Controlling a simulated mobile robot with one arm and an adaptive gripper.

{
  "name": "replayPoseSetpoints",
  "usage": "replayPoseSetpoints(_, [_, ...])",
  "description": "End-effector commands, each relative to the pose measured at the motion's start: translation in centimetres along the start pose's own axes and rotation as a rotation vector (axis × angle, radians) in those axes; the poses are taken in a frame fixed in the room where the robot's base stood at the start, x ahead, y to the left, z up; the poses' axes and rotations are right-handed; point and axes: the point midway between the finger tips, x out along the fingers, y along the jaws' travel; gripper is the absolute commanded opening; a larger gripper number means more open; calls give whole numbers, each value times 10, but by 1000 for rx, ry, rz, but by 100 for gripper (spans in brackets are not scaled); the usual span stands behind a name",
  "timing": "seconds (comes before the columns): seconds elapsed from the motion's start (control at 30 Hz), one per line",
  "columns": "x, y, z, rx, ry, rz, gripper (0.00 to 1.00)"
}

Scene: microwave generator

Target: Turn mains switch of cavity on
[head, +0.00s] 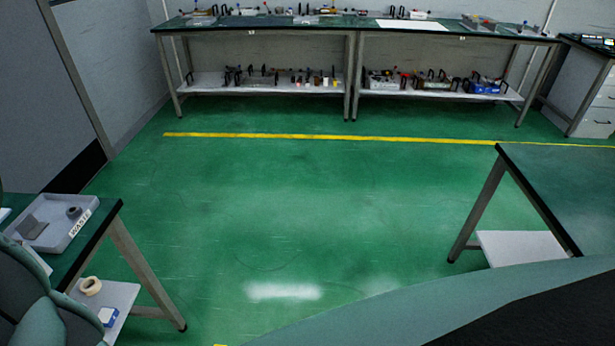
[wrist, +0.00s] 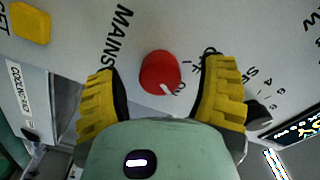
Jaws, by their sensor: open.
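In the wrist view a round red knob (wrist: 160,72) with a white pointer mark sits on a pale panel (wrist: 185,25) beside the printed word MAINS. This is the mains switch. The pointer mark is toward the lower right of the knob. My gripper (wrist: 162,90) has its two yellow ribbed fingers apart, one on each side of the knob. A gap shows between the knob and each finger. The distance in depth is hard to tell. The head view does not show the knob or my gripper.
A yellow square button (wrist: 30,22) and a black knob (wrist: 258,113) are on the same panel. A lit display (wrist: 300,127) is at the right. In the head view, a workbench (head: 350,34) stands at the back, with green floor (head: 270,200) clear in front.

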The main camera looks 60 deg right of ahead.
Motion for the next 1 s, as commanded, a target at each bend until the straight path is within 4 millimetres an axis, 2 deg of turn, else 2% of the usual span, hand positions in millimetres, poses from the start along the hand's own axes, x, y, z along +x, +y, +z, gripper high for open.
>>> replayPoseSetpoints(0.4, [-68, -1, 2, -1, -7, -2, 71])
replayPoseSetpoints(0.6, [-95, -1, 2, 0, -6, -3, 71])
replayPoseSetpoints(0.8, [-110, -1, 1, 0, -5, -3, 71])
replayPoseSetpoints(1.0, [-114, 0, 0, -1, -1, -2, 71])
